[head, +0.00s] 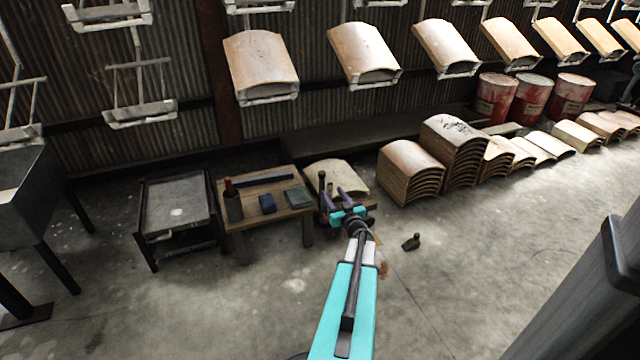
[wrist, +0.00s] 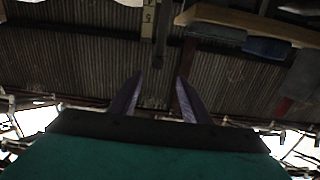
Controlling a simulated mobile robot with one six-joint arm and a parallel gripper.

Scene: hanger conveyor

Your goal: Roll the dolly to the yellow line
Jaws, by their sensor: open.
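A low platform, likely the dolly (head: 367,205), sits on the floor right of the wooden table, mostly hidden behind my gripper. A curved tan tile (head: 338,174) shows at it, and a short dark upright post (head: 322,181) stands at its left. I cannot make out wheels. My gripper (head: 334,195) is open, its two purple fingers apart, in front of the tile and close to the post. I cannot tell whether it touches either. In the wrist view the fingers (wrist: 160,77) are spread with nothing between them. I see no yellow line in either view.
A wooden table (head: 288,208) with a bottle and small items stands left, beside a dark metal-framed stand (head: 178,207). Stacks of curved tiles (head: 408,176) and red drums (head: 531,100) line the wall. A small dark object (head: 411,242) lies on otherwise open floor.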

